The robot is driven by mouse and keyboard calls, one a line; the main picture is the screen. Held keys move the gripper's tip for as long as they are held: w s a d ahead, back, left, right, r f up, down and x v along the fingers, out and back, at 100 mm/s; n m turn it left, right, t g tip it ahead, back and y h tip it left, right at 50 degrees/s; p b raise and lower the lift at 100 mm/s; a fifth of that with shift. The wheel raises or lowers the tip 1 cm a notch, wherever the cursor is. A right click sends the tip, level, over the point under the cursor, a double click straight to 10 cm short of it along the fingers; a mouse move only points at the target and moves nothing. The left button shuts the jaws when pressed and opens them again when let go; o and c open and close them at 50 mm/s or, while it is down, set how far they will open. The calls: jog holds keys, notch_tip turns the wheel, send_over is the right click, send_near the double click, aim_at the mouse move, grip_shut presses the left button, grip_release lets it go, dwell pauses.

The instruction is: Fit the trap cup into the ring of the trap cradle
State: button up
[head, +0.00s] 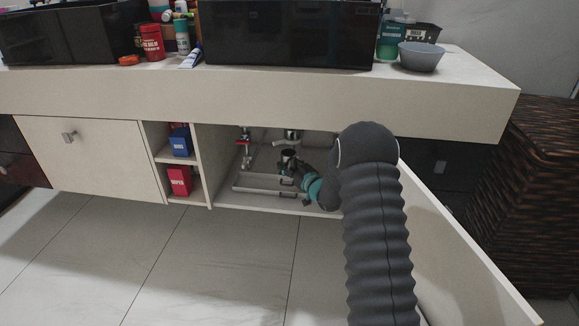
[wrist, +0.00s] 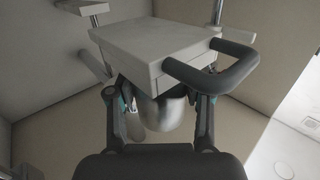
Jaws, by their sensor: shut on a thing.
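The trap cup is a metallic cylinder (head: 288,155), upright in the open sink cabinet in the head view. My gripper (head: 298,165) reaches in from the right and is shut on it. In the wrist view my gripper (wrist: 160,112) has one finger on each side of the metallic cup (wrist: 168,110), whose far part is hidden behind a pale slab. A small pale ring-like piece (head: 281,142) sits just above the cup in the head view. It may be the trap cradle, but it is too small to tell. The cup appears apart from it.
A pale slab (wrist: 155,45) with a dark bar handle (wrist: 225,65) lies close to my fingers; a low pale tray (head: 258,189) shows on the cabinet floor. A red-handled valve pipe (head: 244,146) stands left of the cup. The open door (head: 450,235) bounds the right.

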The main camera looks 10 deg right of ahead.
jog(key=shift+f, duration=0.15)
jog(key=o, duration=1.3)
